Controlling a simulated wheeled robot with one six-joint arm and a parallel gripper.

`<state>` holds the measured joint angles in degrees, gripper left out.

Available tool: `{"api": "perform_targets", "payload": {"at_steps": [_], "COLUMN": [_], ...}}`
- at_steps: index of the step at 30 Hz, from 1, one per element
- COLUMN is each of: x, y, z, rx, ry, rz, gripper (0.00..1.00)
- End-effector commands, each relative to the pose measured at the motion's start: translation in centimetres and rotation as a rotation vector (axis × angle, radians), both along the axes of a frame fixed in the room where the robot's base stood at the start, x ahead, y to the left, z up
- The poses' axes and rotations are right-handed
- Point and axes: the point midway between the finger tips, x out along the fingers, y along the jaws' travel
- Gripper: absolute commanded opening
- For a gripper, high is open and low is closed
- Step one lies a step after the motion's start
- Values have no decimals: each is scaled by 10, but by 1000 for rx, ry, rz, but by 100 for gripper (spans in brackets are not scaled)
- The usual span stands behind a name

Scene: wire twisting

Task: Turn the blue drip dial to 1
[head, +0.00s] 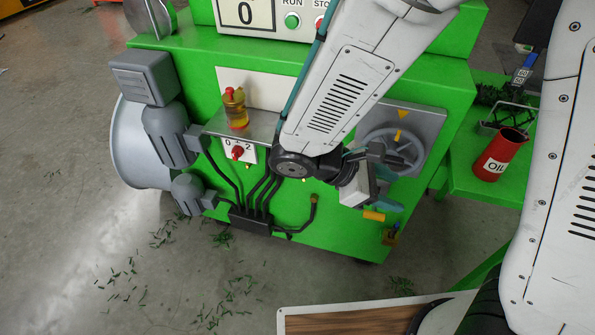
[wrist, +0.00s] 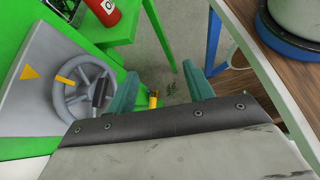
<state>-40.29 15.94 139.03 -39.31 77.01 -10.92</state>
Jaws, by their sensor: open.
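No blue dial shows in either view; my arm covers part of the machine front in the head view. A white plate there marked 0 and 2 carries a red dial (head: 237,153), below a shelf with a red-capped amber oil bottle (head: 236,108). I cannot read the red dial's setting. My gripper (head: 404,184) is to the right of it, in front of the machine's lower right side and near the grey handwheel (head: 388,148). In the wrist view my gripper (wrist: 160,88) has its teal fingers wide apart with nothing between them. The handwheel (wrist: 62,100) is left of them.
A red oil can (head: 497,158) stands on a green side table (head: 517,190) at the right. Black cables and a junction box (head: 250,220) are below the red dial. A wooden-topped table (head: 345,322) is at the bottom. The floor at left is open, with green scraps.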

Motion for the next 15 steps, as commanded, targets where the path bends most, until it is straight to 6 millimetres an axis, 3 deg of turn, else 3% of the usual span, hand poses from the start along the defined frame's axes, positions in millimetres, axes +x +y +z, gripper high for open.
{"api": "perform_targets", "payload": {"at_steps": [8, 15], "x": [50, 84], "y": [61, 139], "z": [-69, -132], "rx": [-414, -792], "ry": [273, 465], "rz": [644, 1175], "gripper": [52, 52]}}
